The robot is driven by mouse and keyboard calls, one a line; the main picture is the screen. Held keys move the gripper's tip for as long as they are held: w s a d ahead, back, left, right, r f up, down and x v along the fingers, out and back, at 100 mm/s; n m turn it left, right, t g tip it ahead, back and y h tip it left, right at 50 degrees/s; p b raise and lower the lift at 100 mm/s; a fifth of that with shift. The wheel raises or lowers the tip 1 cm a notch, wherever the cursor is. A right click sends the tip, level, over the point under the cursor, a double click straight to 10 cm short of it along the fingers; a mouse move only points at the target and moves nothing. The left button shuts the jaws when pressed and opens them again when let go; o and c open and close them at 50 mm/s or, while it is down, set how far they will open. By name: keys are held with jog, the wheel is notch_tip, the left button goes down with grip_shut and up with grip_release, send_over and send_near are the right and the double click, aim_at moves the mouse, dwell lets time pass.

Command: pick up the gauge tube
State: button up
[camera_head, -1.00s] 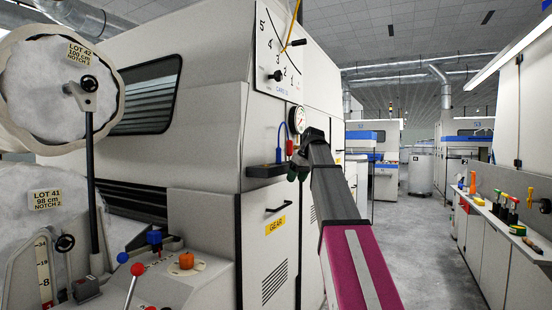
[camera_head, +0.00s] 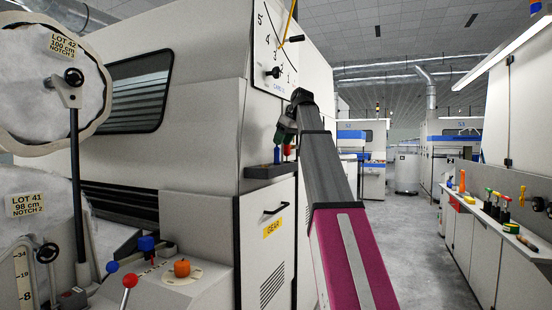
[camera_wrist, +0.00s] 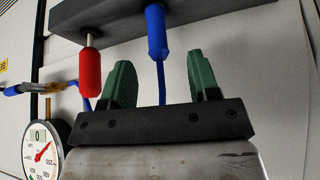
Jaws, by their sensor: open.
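The gauge tube (camera_wrist: 157,32) has a blue grip and a thin blue line. In the wrist view its grip meets the dark shelf (camera_wrist: 225,12), and the line runs between my fingers. It also shows small and blue in the head view (camera_head: 277,155), on the shelf (camera_head: 262,171). My gripper (camera_wrist: 162,82) is open, with one green finger on each side of the blue line; I see no contact. It also shows in the head view (camera_head: 285,132), just above the shelf. The palm hides where the line runs on.
A red-handled tool (camera_wrist: 89,72) stands close outside my left finger. A round dial gauge (camera_wrist: 42,148) is at lower left, with a blue hose end (camera_wrist: 14,90) near it. The machine's cabinet wall (camera_head: 212,130) is close. The aisle (camera_head: 405,225) at right is clear.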

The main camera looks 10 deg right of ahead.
aim_at(275, 163)
jog(key=x, duration=0.7)
jog(key=shift+w+a, duration=0.1)
jog(key=shift+w, duration=0.2)
jog(key=c, duration=1)
